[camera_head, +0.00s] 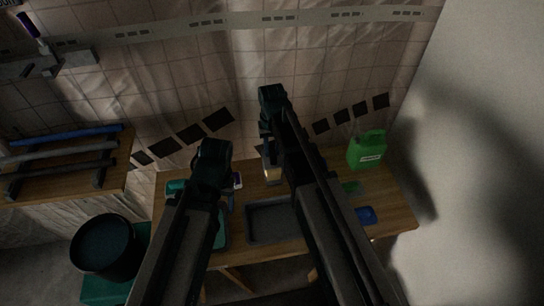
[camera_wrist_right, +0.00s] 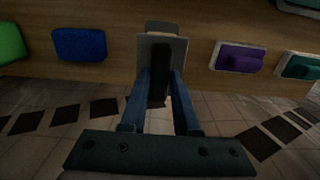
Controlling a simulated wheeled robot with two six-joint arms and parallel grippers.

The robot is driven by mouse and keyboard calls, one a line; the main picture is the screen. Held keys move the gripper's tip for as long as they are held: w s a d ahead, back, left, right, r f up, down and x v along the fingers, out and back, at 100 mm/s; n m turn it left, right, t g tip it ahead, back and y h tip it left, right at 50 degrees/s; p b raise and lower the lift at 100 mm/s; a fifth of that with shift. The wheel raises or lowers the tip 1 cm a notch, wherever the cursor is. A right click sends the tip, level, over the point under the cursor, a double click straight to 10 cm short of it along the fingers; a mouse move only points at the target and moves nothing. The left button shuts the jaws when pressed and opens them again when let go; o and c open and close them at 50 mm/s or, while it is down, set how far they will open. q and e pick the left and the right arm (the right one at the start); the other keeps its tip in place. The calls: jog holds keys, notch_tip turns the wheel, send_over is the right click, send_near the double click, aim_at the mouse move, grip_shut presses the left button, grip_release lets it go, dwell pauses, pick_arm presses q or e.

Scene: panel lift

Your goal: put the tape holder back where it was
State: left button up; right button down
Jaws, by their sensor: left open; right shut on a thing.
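The tape holder (camera_wrist_right: 160,52), a pale grey piece with a dark middle, is between the blue fingers of my right gripper (camera_wrist_right: 160,82) in the right wrist view. The fingers are shut on it, and it shows against the wooden table. In the head view a small pale part of it (camera_head: 270,172) shows below my right wrist, above the back of the table; my arm hides the rest. My left gripper (camera_head: 212,158) is open at the left part of the table in the head view. Its fingers are mostly hidden by its own arm.
The wooden table (camera_head: 398,205) bears a grey tray (camera_head: 268,222), a green jug (camera_head: 368,150) and a blue item (camera_head: 365,215). A purple item (camera_wrist_right: 240,57) shows in the wrist view. A rack of bars (camera_head: 65,150) and a black bucket (camera_head: 103,243) stand at left.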

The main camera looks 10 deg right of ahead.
pick_arm(q)
jog(key=shift+f+b, duration=0.4)
jog(key=shift+f, duration=0.5)
pick_arm(e)
jog(key=shift+f, duration=0.9)
pick_arm(q)
jog(key=shift+r, duration=0.15)
pick_arm(e)
jog(key=shift+r, duration=0.1)
jog(key=c, duration=0.7)
grip_release()
jog(key=shift+o, duration=0.2)
notch_tip(320, 180, up, 12)
jog(key=p, duration=1.2)
pick_arm(q)
notch_tip(320, 180, up, 12)
pick_arm(e)
jog(key=s+a+n, duration=0.2)
jog(key=s+a, duration=0.1)
jog(key=s, duration=0.6)
jog(key=s+a+n+h, duration=0.1)
jog(key=s+a, duration=0.2)
jog(key=s, duration=0.5)
jog(key=shift+s+a+n, duration=0.15)
jog(key=shift+s+n, duration=0.25)
jog(key=shift+r, duration=0.1)
